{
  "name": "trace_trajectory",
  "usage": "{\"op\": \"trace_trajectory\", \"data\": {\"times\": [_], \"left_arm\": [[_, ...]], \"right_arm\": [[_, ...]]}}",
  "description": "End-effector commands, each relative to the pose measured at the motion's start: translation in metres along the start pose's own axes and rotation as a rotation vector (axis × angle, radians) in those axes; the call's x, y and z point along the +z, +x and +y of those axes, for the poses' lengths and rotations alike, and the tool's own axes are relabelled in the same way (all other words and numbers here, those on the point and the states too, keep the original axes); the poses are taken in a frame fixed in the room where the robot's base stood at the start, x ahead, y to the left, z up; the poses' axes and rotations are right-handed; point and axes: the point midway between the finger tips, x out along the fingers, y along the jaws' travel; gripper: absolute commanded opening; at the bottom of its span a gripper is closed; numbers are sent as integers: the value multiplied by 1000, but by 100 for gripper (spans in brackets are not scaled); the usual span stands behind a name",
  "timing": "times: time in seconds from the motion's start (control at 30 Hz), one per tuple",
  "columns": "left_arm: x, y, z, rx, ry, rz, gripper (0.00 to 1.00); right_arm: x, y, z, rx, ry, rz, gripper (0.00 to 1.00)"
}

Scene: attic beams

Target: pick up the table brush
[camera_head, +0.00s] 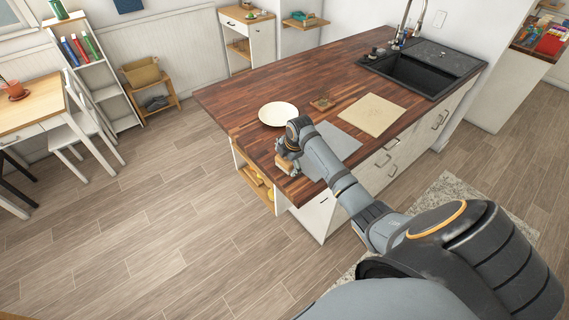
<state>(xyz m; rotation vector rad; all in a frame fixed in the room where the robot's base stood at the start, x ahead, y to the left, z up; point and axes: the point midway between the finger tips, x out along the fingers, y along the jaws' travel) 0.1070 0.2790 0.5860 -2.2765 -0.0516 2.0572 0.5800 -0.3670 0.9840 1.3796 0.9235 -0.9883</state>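My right gripper (284,158) is at the near left end of the dark wooden countertop (240,95), low over its edge. A small tan piece (284,167) shows right at its fingertips; it may be the table brush, but it is too small and too covered to be sure. I cannot tell whether the fingers are shut on it or only beside it. My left gripper is not in view.
A white plate (278,114) lies just behind the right gripper. A grey sheet (338,146) lies under my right forearm, with a tan board (373,115) beyond it. A black sink (418,73) is at the far right of the counter. The counter's left part is bare.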

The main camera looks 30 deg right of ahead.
Motion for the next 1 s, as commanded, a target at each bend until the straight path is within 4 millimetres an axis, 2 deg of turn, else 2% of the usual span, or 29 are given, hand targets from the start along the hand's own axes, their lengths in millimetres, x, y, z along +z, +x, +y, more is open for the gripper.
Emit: {"op": "trace_trajectory", "data": {"times": [0.03,0.07,0.4,0.67,0.7,0.73,0.77,0.8,0.93,1.0], "left_arm": [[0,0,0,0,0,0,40],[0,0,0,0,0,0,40],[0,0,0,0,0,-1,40],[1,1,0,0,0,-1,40],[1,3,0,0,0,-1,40],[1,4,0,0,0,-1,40],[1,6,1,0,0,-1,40],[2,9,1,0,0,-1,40],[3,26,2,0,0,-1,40],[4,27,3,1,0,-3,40]], "right_arm": [[0,0,0,0,0,0,84],[0,0,0,0,0,0,80],[0,0,0,-1,0,0,34],[0,-1,0,0,0,0,32],[0,-2,1,0,0,0,27],[0,-3,1,0,0,0,26],[0,-5,2,2,0,-1,20],[1,-8,4,3,0,-1,13],[2,-28,10,7,-2,-3,12],[4,-50,0,3,-5,-7,12]]}}
